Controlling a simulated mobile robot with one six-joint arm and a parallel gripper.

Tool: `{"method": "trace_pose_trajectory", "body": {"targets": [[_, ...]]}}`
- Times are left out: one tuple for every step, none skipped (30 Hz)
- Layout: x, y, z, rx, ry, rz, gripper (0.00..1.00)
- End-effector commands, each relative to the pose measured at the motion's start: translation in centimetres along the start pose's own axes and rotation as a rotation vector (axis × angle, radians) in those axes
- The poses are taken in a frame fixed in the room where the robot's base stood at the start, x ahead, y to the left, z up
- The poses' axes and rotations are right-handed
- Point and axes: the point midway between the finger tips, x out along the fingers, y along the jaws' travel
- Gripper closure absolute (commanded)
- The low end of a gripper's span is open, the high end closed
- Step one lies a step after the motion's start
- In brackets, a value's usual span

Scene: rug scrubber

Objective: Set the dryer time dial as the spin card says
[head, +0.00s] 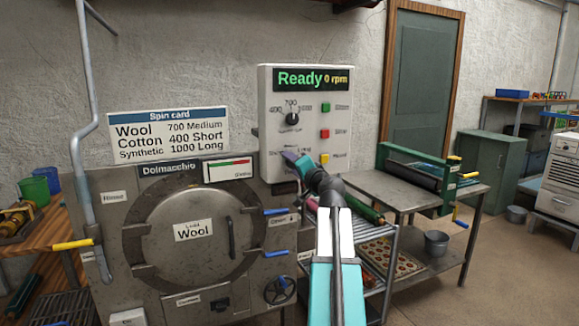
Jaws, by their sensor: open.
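The spin card (168,135) on the wall reads Wool 700 Medium, Cotton 400 Short, Synthetic 1000 Long. The load sign (193,232) on the round door reads Wool. The white control panel (265,105) has an upper speed dial (292,119) under the mark 700, with 400 at its left; its pointer seems to point up. Time marks show lower on the panel, partly covered. My gripper (293,160) is open in front of them and hides the time dial and its setting. I cannot tell whether it touches the dial.
The panel display (311,79) reads Ready 0 rpm. Green, red (325,134) and yellow buttons sit right of the dials, close to my gripper. Blue-handled levers and a handwheel (279,290) are below. A metal table (413,190) with a roller stands at right.

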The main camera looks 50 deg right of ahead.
Motion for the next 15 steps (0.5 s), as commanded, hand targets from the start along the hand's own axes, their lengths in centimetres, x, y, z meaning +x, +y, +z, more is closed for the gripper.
{"method": "trace_pose_trajectory", "body": {"targets": [[-0.1, 0.1, 0.0, 0.000, 0.001, 0.001, 0.49], [-0.2, 0.1, 0.0, 0.000, 0.001, 0.001, 0.49], [-0.4, 0.1, 0.0, -0.001, 0.001, 0.001, 0.49], [-0.5, 0.1, 0.0, -0.001, 0.001, 0.001, 0.49], [-0.7, 0.1, 0.0, -0.001, 0.002, 0.001, 0.49], [-1.0, 0.1, 0.0, -0.001, 0.002, 0.001, 0.49], [-1.2, 0.1, 0.0, -0.001, 0.002, 0.001, 0.49], [-1.4, 0.1, 0.0, -0.001, 0.002, 0.001, 0.49], [-1.8, 0.1, 0.0, -0.001, 0.002, 0.001, 0.49], [-2.1, 0.1, 0.0, -0.001, 0.002, 0.001, 0.49], [-2.4, 0.1, 0.0, -0.001, 0.002, 0.001, 0.49], [-2.8, 0.1, 0.1, -0.001, 0.001, 0.001, 0.49], [-3.2, 0.1, 0.1, -0.001, 0.001, 0.001, 0.49], [-3.5, 0.1, 0.1, -0.001, 0.002, 0.001, 0.49], [-4.0, 0.1, 0.1, 0.000, 0.002, 0.001, 0.49]]}}
